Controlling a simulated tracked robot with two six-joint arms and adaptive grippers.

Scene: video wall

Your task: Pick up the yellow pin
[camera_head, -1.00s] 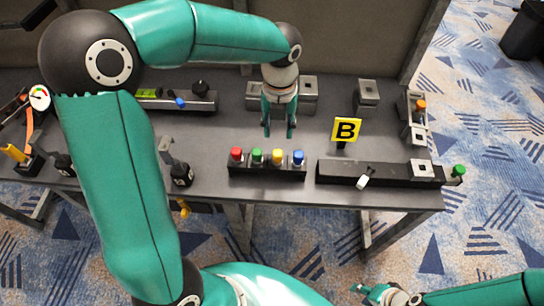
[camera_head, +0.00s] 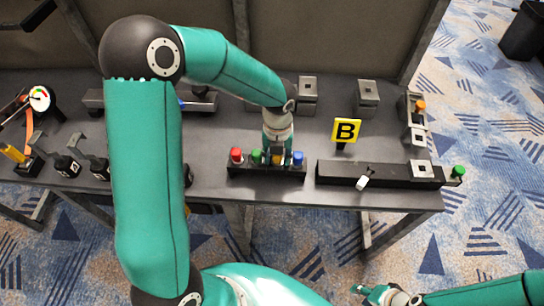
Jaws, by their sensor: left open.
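A black rack (camera_head: 267,172) near the table's front edge holds a red pin (camera_head: 236,155), a green pin (camera_head: 257,156), the yellow pin (camera_head: 276,159) and a blue pin (camera_head: 298,158) in a row. My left gripper (camera_head: 276,157) points down over the rack at the yellow pin, its fingers open around or just beside the pin; exact contact is too small to tell. The fingers hide part of the yellow pin. My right gripper (camera_head: 372,293) is low at the bottom right, off the table, too small to read its fingers.
Grey blocks (camera_head: 367,97) stand at the back. An orange-topped pin (camera_head: 420,105) is at the right edge, a dial gauge (camera_head: 39,98) at the far left.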

